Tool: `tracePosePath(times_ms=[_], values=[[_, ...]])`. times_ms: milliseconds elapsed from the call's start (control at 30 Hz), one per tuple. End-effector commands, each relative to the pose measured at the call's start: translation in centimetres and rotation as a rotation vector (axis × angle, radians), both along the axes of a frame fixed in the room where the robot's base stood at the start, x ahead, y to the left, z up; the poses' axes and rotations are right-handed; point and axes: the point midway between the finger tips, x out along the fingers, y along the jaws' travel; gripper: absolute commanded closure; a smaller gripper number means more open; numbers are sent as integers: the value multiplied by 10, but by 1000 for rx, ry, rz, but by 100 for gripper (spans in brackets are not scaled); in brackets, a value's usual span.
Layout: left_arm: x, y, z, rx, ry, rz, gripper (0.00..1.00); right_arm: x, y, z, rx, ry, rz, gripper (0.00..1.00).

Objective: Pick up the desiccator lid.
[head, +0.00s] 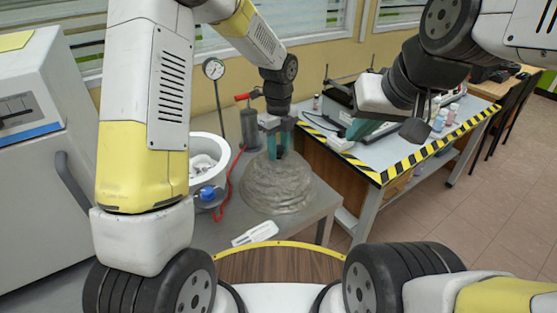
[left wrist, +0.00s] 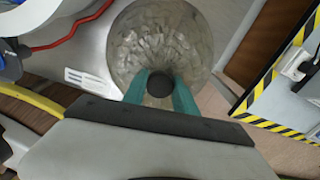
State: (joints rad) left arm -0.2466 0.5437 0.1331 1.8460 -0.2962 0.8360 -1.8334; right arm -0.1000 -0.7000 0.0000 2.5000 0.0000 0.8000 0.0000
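The glass desiccator (head: 275,190) stands on the grey bench in the head view, its rounded, cloudy lid on top. In the left wrist view the lid (left wrist: 155,35) is seen from above, with a dark round knob (left wrist: 160,84) at its middle. My left gripper (head: 279,147) points down over the lid. Its two teal fingers (left wrist: 160,88) stand on either side of the knob, and no clear gap shows between them and it. The lid sits on the base. My right gripper (head: 366,129) hangs above the striped table at right, its fingers partly hidden.
A white bowl (head: 209,155), a gauge (head: 213,69) and a red hose (head: 228,185) are left of the desiccator. A white tag-like item (head: 256,234) lies in front. A table edged in yellow-black tape (head: 420,155) holds equipment and bottles at right. Floor shows beyond it.

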Motion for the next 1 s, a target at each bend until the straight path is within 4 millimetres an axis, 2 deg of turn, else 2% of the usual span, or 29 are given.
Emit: tracePosePath(times_ms=[33,100,1000], values=[[0,0,0,0,0,0,88,0,0,0,0,0,0,100],[0,0,0,0,0,0,100,0,0,0,0,0,0,100],[0,0,1,0,-1,0,100,0,0,0,0,0,0,100]])
